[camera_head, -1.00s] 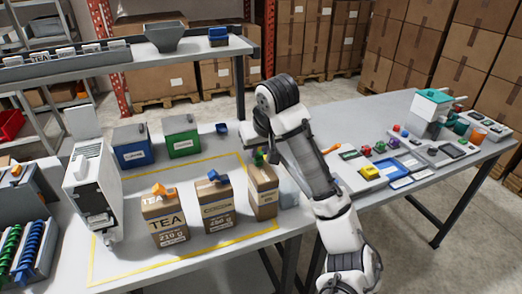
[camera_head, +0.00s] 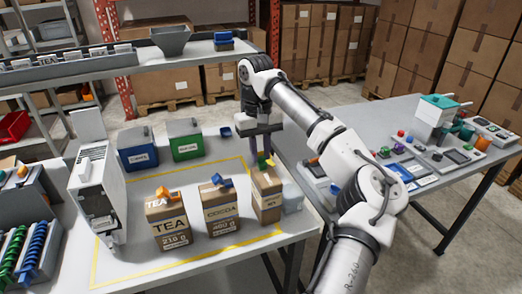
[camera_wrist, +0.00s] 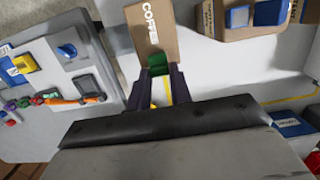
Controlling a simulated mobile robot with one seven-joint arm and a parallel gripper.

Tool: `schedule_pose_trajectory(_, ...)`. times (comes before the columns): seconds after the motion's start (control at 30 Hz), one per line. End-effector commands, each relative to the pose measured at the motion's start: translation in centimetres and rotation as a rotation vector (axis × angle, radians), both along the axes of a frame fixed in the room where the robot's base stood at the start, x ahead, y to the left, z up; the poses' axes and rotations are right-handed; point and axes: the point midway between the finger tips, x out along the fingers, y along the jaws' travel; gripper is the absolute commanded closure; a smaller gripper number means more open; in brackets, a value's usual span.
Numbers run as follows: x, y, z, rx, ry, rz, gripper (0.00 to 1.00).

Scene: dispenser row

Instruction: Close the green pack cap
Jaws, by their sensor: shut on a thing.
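The green pack cap (camera_head: 263,163) is at the top of the brown coffee pack (camera_head: 267,198), the rightmost of the packs inside the yellow outline. My gripper (camera_head: 264,152) reaches down over this pack from above. In the wrist view the green cap (camera_wrist: 157,61) sits between my fingertips (camera_wrist: 160,72), at the top edge of the pack marked COFFEE (camera_wrist: 152,30). The jaws are shut on the cap. The fingers partly hide the cap, and I cannot tell how far it is closed.
The cocoa pack (camera_head: 221,208) with a blue cap and the tea pack (camera_head: 168,222) with an orange cap stand to the left. Blue (camera_head: 136,149) and green (camera_head: 185,141) bins stand behind. A white dispenser (camera_head: 97,195) is at left.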

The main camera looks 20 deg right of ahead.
Motion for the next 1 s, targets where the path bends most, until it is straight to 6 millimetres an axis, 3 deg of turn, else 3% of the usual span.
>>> schedule_pose_trajectory(0.43, 0.01, 0.06, -0.15, 0.0, 0.013, 0.002, 1.0)
schedule_pose_trajectory(0.47, 0.01, 0.06, -0.16, 0.0, 0.013, 0.002, 0.77)
schedule_pose_trajectory(0.6, 0.02, 0.06, -0.13, 0.0, 0.012, 0.002, 0.58)
schedule_pose_trajectory(1.0, 0.14, 0.02, 0.48, -0.002, 0.01, 0.0, 0.56)
